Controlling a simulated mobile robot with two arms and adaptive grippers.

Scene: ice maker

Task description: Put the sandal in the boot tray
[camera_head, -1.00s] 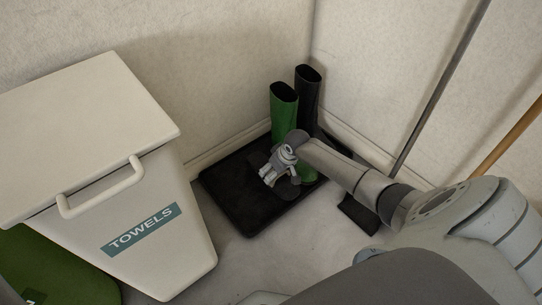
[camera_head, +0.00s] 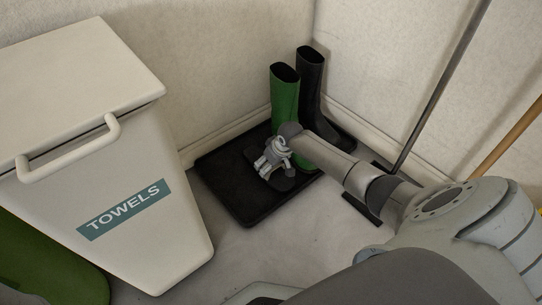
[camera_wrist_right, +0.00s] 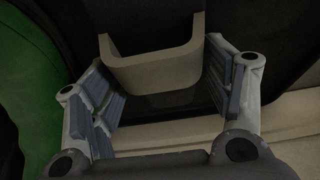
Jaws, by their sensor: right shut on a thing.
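The black boot tray (camera_head: 248,214) lies on the floor in the corner. My right gripper (camera_head: 268,171) is over the middle of the tray, pointing down, with the dark sandal (camera_head: 286,184) at its fingers. The gripper hides much of the sandal in the head view. I cannot tell whether the sole touches the tray. My left gripper is not in view.
A green boot (camera_head: 284,98) and a black boot (camera_head: 310,85) stand upright at the tray's back right. A white TOWELS bin (camera_head: 125,200) stands at the left. A long-handled tool (camera_head: 440,85) leans at the right. The tray's front left part is clear.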

